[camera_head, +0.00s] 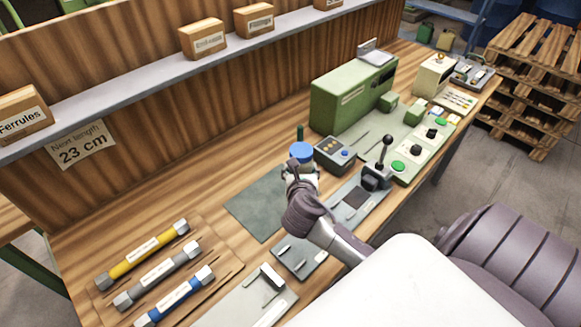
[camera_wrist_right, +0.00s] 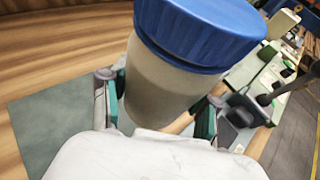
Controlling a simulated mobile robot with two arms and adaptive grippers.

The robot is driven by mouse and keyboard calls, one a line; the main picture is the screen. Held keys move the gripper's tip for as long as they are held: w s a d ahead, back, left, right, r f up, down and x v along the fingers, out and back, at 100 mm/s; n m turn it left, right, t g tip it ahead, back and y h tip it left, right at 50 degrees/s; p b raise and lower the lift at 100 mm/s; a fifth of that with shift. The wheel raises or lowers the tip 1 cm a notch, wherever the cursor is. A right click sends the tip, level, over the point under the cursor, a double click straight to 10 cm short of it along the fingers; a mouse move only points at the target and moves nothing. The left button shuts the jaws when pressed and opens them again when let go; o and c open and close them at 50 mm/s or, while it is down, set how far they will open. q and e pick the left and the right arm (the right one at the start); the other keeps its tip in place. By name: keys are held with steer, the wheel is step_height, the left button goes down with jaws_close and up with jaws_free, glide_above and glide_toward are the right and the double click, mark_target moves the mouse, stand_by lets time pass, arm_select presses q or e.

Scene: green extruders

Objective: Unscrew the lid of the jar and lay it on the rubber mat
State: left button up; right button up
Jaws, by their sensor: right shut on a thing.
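The jar (camera_wrist_right: 163,88) is a grey cylinder with a wide blue lid (camera_wrist_right: 205,32) on top. My right gripper (camera_wrist_right: 160,100) is shut around the jar's body below the lid, one finger on each side, in the right wrist view. In the head view the blue lid (camera_head: 302,151) shows just beyond my right gripper (camera_head: 301,168), which hides most of the jar. The dark grey-green rubber mat (camera_head: 254,205) lies flat and bare on the bench, left of the gripper. Whether the jar touches the bench is hidden. My left gripper is not in view.
A green machine (camera_head: 350,92) stands behind. Yellow, grey and blue tubes (camera_head: 160,285) lie front left. A shelf (camera_head: 150,82) runs along the back.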

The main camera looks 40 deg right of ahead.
steer(key=shift+d+r, duration=0.1)
steer(key=shift+d, duration=0.05)
steer(key=o, duration=0.7)
jaws_close()
steer(key=s+a+r+n+t+y+b, duration=0.1)
steer(key=s+a+r+n+y+b, duration=0.1)
steer(key=a, duration=0.7)
steer(key=s+a+r+n+t+y+b, duration=0.1)
steer(key=s+a+r+n+y+b, duration=0.1)
steer(key=a+r+n+y, duration=0.3)
steer(key=a+r+y, duration=0.1)
steer(key=a, duration=0.3)
steer(key=shift+a+r+t+b, duration=0.2)
steer(key=shift+a+t+b, duration=0.1)
steer(key=shift+t, duration=0.1)
